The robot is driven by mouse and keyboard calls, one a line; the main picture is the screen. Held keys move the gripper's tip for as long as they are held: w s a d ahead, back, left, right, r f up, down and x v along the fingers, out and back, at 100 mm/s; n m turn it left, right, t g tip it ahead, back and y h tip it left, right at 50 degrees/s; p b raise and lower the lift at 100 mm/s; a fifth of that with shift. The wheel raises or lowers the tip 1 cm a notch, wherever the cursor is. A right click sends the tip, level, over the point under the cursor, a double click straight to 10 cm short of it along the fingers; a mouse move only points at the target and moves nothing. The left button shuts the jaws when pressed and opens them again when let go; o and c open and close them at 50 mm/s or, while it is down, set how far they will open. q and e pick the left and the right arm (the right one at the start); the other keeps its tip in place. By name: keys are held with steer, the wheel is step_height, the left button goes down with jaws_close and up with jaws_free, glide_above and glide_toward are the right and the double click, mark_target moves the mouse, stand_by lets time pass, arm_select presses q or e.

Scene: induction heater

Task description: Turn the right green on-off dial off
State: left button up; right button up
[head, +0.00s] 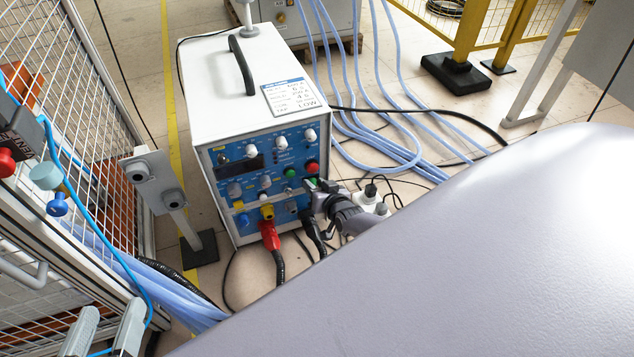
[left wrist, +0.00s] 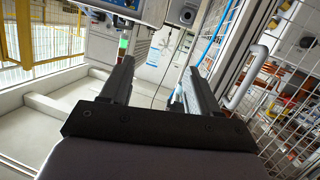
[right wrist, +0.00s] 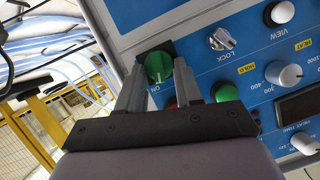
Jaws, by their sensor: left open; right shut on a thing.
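The heater (head: 255,85) is a white box with a blue front panel. In the right wrist view a green dial (right wrist: 158,64) sits on a black square plate at the panel's edge, with "ON" printed beside it. My right gripper (right wrist: 160,78) is shut on this dial, one finger on each side. In the head view my right gripper (head: 318,188) is at the panel's lower right and the dial is mostly hidden by it. My left gripper (head: 108,325) is open and empty at the lower left, away from the heater; it also shows in the left wrist view (left wrist: 158,80).
Another green button (right wrist: 225,92) and a red button (head: 311,167) are close to my right gripper. A red plug (head: 269,235) and cables hang below the panel. A wire-mesh fence (head: 100,100) stands at the left. Blue hoses (head: 390,140) lie on the floor at the right.

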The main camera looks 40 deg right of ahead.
arm_select(q)
steer(key=shift+s+a+m+t+b, duration=0.1)
steer(key=shift+a+m+t+b, duration=0.3)
steer(key=shift+b, duration=0.85)
arm_select(e)
steer(key=n+h, duration=0.2)
steer(key=a+n+h, duration=0.1)
steer(key=n+h, duration=0.1)
steer(key=n, duration=0.1)
steer(key=n+h, duration=0.1)
steer(key=n, duration=0.2)
steer(key=shift+w+a+f+g+h, duration=0.2)
steer(key=shift+g+h, duration=0.1)
steer(key=shift+h, duration=0.1)
arm_select(q)
steer(key=shift+a+r, duration=0.15)
steer(key=shift+r, duration=0.05)
steer(key=shift+s, duration=0.1)
arm_select(e)
steer(key=o, duration=1)
arm_select(q)
steer(key=shift+f, duration=0.2)
arm_select(e)
steer(key=shift+s+r, duration=0.1)
steer(key=shift+s, duration=0.05)
